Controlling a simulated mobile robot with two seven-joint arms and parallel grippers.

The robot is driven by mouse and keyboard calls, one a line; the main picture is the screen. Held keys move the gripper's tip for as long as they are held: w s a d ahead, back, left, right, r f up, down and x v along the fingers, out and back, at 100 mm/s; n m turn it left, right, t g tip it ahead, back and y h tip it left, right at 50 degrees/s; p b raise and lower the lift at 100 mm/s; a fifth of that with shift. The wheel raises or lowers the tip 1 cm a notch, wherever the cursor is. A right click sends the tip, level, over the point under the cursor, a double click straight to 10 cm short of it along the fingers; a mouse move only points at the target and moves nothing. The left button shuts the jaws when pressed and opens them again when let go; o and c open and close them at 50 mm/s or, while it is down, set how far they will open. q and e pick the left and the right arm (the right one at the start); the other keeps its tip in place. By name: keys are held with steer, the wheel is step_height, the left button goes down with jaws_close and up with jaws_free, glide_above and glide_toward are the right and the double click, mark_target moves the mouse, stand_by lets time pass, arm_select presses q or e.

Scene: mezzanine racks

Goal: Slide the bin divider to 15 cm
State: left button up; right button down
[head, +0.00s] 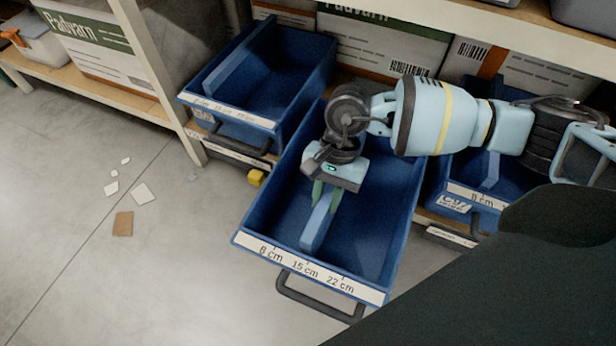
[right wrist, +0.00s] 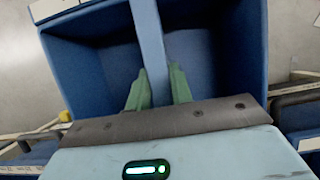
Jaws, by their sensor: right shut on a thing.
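The pulled-out blue bin (head: 377,262) has a white front strip (head: 306,268) marked 8 cm, 15 cm and 22 cm. The lighter blue divider (head: 315,228) stands in it, running front to back. Its front end is close behind the 15 cm mark; I cannot tell whether it lines up exactly. My right gripper (head: 327,199) reaches down into the bin, its green fingers shut on the divider. The right wrist view shows the divider (right wrist: 149,45) between the fingers (right wrist: 157,88). The divider's rear part is hidden under the gripper in the head view. My left gripper is not in view.
Another blue bin (head: 283,92) stands at the left on the rack, and a third (head: 463,178) is partly hidden at the right. A rack post (head: 155,75) rises at the left. Paper scraps (head: 144,193) and a yellow block (head: 256,177) lie on the floor.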

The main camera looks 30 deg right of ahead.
steer(key=shift+s+d, duration=0.45)
steer(key=shift+s, duration=0.15)
steer(key=c, duration=1.2)
jaws_free()
steer(key=shift+c, duration=0.2)
steer(key=shift+r, duration=0.1)
steer(key=p+v, duration=0.2)
steer(key=v, duration=0.5)
steer(key=shift+r, duration=0.15)
steer(key=shift+d, duration=0.1)
